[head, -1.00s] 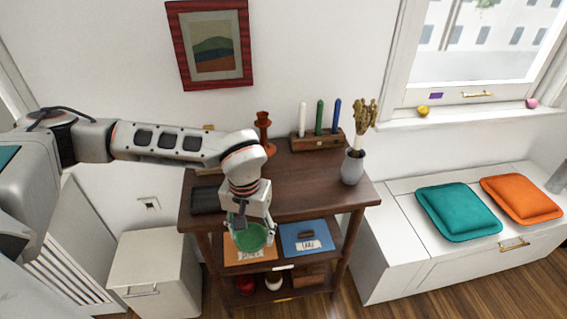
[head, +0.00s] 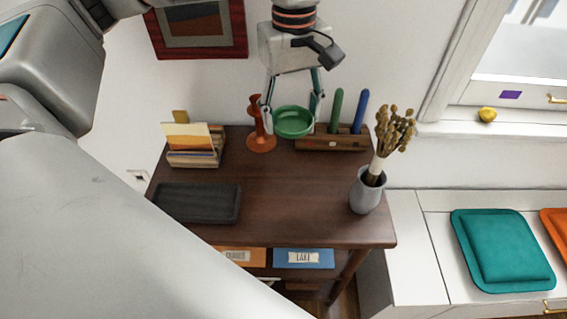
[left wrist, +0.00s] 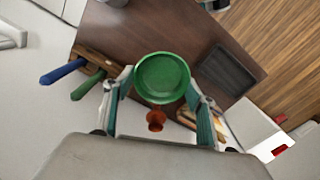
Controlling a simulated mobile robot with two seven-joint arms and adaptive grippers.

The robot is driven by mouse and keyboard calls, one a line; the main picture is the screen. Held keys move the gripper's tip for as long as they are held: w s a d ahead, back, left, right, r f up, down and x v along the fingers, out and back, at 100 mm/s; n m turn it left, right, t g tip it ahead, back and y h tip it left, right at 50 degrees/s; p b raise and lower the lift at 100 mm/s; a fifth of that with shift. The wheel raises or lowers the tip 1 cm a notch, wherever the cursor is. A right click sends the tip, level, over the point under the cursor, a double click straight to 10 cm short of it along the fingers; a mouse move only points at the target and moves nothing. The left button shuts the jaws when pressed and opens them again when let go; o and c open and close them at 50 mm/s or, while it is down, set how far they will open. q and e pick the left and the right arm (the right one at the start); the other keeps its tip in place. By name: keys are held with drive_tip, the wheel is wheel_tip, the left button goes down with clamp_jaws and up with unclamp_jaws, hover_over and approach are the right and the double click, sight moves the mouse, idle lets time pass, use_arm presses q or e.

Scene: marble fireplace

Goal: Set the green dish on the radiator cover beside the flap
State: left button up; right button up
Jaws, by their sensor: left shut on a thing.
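My left gripper (head: 293,108) is shut on the green dish (head: 293,123), a shallow round bowl held level between the fingertips. The dish is over the back of a dark wooden cabinet top (head: 290,195), between an orange candlestick and a wooden candle holder. In the left wrist view the dish (left wrist: 162,78) sits between the two fingers with its open face to the camera. I cannot make out the radiator cover or the flap now; my own arm hides the lower left. My right gripper is not in view.
The orange candlestick (head: 260,130) and the candle holder (head: 330,143) with green and blue candles stand close to the dish. A letter rack (head: 193,155), black tray (head: 197,203) and vase (head: 366,190) also stand on the top. Its middle is clear.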

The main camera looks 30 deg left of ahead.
sight(290, 183)
use_arm(q)
wheel_tip(290, 183, down, 18)
drive_tip(key=shift+f+b, duration=0.2)
drive_tip(key=shift+b, duration=0.85)
drive_tip(key=shift+f, duration=0.2)
drive_tip(key=o, duration=1.2)
